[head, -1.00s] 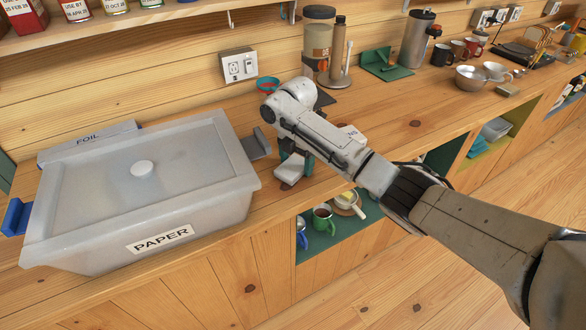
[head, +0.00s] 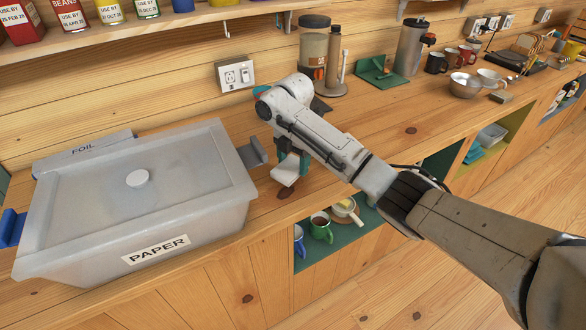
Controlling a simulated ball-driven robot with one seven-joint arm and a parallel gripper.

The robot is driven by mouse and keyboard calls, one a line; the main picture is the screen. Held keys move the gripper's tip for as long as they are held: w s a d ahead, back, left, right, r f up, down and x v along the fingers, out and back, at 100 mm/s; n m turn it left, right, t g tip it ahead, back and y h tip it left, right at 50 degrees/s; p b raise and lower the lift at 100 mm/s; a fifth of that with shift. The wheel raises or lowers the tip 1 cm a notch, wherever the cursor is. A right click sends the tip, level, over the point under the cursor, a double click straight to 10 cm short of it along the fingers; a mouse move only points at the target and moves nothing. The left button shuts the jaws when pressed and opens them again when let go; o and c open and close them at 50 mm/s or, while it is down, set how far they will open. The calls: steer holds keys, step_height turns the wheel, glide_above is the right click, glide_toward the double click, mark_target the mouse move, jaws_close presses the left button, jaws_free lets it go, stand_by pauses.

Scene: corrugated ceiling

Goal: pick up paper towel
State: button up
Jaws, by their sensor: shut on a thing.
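My gripper (head: 290,172) hangs low over the counter's front edge, just right of the large grey lidded bin labelled PAPER (head: 135,225). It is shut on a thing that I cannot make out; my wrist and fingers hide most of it. Teal and pale grey parts show at the gripper, and I cannot tell which belong to the held thing. I cannot clearly identify a paper towel. A brown upright cylinder on a round base (head: 334,70) stands at the back by the wall.
The wooden counter (head: 430,125) has free room right of my arm. A jar (head: 313,48), green holder (head: 380,72), tall flask (head: 411,48), metal bowl (head: 465,85) and mugs stand towards the back. A FOIL box (head: 85,147) is behind the bin. Open shelves with mugs lie below.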

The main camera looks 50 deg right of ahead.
mark_target(293, 164)
step_height(293, 164, up, 15)
steer(key=p, duration=0.2)
stand_by(0.3)
